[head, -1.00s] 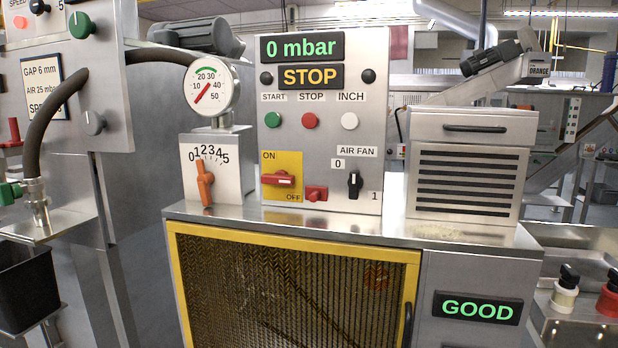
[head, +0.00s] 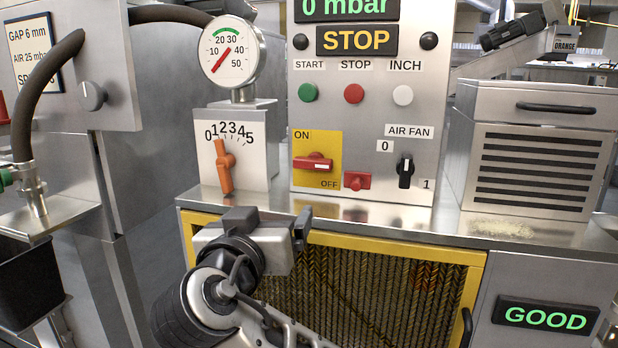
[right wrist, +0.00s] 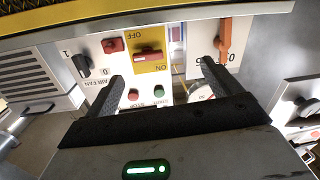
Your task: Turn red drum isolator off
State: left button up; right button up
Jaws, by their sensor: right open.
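The red drum isolator handle (head: 313,163) sits on a yellow plate (head: 301,145) marked ON at upper left and OFF at lower right. The handle lies about level, with a white mark on its right part. My right gripper (head: 272,222) is open and empty, in front of and below the plate, slightly left of it. In the right wrist view the isolator handle (right wrist: 149,54) appears upside down between the open fingers (right wrist: 162,72), apart from them. My left gripper is not in view.
A small red part (head: 357,181) sits just right of the plate. The black air fan switch (head: 405,171) is farther right. An orange lever (head: 225,166) stands on the box at left. The yellow-framed mesh door (head: 380,290) and steel ledge lie below the panel.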

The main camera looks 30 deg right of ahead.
notch_tip(320, 180, up, 3)
jog(key=s+m+h, duration=0.1)
jog(key=m+h, duration=0.1)
jog(key=g+p, duration=0.1)
jog(key=p, duration=0.3)
send_near(312, 166)
jog(key=shift+m, duration=0.3)
jog(key=x, duration=0.7)
jog(key=shift+w+d+r, duration=0.15)
jog(key=shift+d, duration=0.05)
jog(key=shift+w+d, duration=0.35)
jog(key=shift+d, duration=0.05)
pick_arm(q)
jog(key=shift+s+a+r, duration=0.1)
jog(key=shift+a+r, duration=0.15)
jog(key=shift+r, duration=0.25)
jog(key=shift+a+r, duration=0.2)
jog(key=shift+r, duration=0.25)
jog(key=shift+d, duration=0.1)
pick_arm(e)
jog(key=c, duration=1)
